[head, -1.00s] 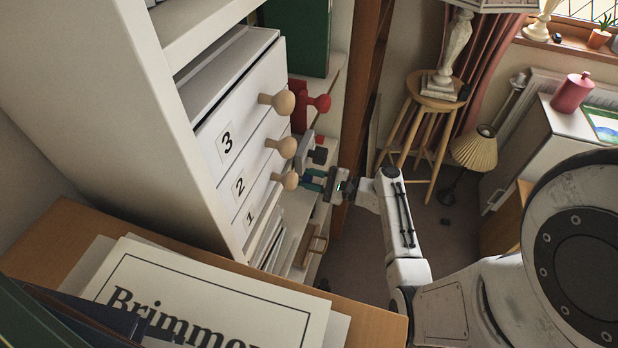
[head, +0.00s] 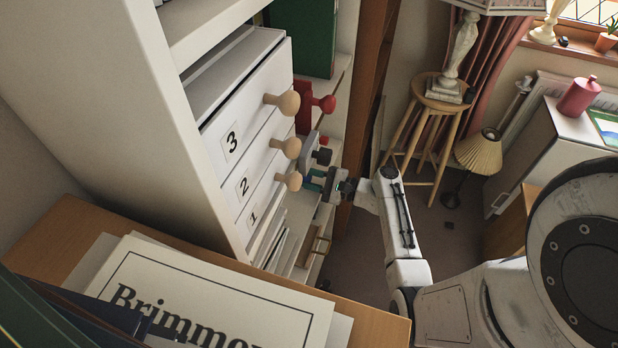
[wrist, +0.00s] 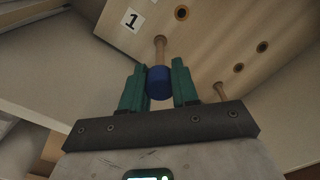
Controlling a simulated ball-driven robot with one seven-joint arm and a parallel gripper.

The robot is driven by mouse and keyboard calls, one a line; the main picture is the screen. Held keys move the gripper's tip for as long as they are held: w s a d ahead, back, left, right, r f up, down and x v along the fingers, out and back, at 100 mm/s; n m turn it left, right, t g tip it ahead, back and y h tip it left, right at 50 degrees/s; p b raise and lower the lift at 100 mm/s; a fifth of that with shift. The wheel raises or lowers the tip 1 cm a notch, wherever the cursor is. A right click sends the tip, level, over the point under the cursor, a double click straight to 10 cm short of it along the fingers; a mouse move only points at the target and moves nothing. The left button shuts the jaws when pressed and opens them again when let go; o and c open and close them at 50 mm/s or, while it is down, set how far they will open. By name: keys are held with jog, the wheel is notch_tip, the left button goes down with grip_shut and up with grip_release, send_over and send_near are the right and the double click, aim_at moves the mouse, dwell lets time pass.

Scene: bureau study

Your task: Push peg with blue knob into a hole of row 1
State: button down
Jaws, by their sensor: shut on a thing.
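The peg with the blue knob (wrist: 160,83) is between the green fingers of my gripper (wrist: 160,88) in the wrist view, which are shut on the knob. Its wooden shaft (wrist: 160,50) points away from me to a wooden board (wrist: 210,40) with holes. The shaft's far end is at the board face; I cannot tell how deep it sits in a hole. A label "1" (wrist: 132,20) is left of the shaft. Open holes show right of it, one near the top (wrist: 182,12). In the head view my gripper (head: 314,184) is right of the lowest wooden knob; the peg is not clear there.
A second wooden peg (wrist: 220,91) stands out from the board close to my right finger. In the head view, white drawers (head: 250,160) labelled 3, 2 and 1 carry wooden knobs (head: 283,103). A red knob (head: 325,104) and a dark knob (head: 321,156) are near my gripper.

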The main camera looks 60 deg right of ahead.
jog(key=shift+c, duration=1.4)
grip_release()
jog(key=s+d+p, duration=0.1)
jog(key=s, duration=0.8)
jog(key=shift+s+d, duration=0.2)
jog(key=shift+s, duration=0.2)
